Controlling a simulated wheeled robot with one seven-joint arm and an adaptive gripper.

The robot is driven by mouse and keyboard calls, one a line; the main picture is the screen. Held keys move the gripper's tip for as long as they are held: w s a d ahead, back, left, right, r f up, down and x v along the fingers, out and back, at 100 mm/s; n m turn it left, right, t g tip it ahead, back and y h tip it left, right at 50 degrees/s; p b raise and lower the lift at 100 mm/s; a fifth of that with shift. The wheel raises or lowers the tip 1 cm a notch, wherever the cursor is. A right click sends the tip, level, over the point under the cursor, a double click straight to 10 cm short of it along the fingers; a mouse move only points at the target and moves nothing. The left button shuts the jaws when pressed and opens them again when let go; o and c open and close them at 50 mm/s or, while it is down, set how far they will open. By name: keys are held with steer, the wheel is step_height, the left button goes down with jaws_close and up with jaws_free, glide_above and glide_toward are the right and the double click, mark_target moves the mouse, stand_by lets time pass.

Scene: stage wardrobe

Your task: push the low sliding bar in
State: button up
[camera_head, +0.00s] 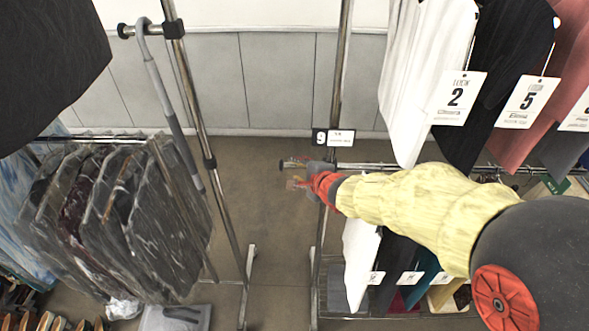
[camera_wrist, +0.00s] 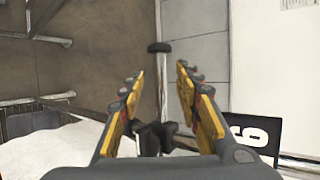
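The low sliding bar of the right rack ends in a dark cap (camera_head: 284,166) that sticks out left past the rack's upright. In the wrist view the bar (camera_wrist: 165,85) shows as a grey tube with a black cap at its far end and a black bracket (camera_wrist: 152,138) at its near end. My gripper (camera_head: 298,173) is beside the protruding end, overlapping it in the head view. In the wrist view its two yellow-lined fingers (camera_wrist: 158,78) are apart. The tube appears between them, but I cannot tell its depth or any contact.
A tag marked 9 (camera_head: 333,138) hangs at the upright just above the bar. White, dark and red garments (camera_head: 425,75) hang above my arm. The left rack (camera_head: 207,150) carries dark patterned garments (camera_head: 150,225). Bare floor (camera_head: 255,190) lies between the racks.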

mark_target(291, 167)
steer(key=b+x, duration=0.1)
steer(key=x, duration=0.4)
steer(key=shift+s, duration=0.1)
steer(key=c, duration=0.3)
steer(key=c, duration=0.3)
steer(key=shift+s+f, duration=0.1)
steer(key=shift+f, duration=0.05)
jaws_close()
